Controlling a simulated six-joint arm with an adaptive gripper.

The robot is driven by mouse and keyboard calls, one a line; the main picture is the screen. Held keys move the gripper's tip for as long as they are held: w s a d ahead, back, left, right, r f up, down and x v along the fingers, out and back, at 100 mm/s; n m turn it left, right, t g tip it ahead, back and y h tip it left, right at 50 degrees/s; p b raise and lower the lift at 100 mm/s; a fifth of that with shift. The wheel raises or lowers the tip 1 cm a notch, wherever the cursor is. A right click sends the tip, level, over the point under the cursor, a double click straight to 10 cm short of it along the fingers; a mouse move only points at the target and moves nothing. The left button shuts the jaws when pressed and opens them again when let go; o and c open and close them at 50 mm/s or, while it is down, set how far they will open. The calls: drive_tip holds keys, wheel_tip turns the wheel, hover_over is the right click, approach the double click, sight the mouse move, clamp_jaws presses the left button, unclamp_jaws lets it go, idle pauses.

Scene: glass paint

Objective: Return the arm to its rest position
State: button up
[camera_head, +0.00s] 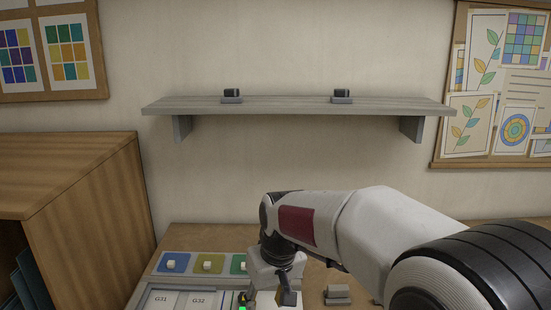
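My arm reaches in from the lower right, over the worktable (215,237). My gripper (266,298) points down at the bottom edge of the picture, just right of the tray with the labelled cells. Dark finger parts show on either side of it, but the tips are partly cut off or hidden, so I cannot tell whether it is open or shut. A pale surface shows between those parts. I cannot make out any held object.
A grey block (338,294) sits right of my gripper. A wooden cabinet (105,205) stands left; a wall shelf (290,106) holds two small dark devices.

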drive_tip(key=s+d+r+m+t, duration=0.1)
drive_tip(key=s+d+r+m, duration=0.1)
drive_tip(key=s+d, duration=0.7)
drive_tip(key=s+d+r+m+t+h, duration=0.1)
drive_tip(key=s+d+r+m+t, duration=0.1)
drive_tip(key=s+d, duration=0.8)
drive_tip(key=shift+s+r+m+h, duration=0.3)
drive_tip(key=shift+s+r+m, duration=0.4)
drive_tip(key=shift+s, duration=3.2)
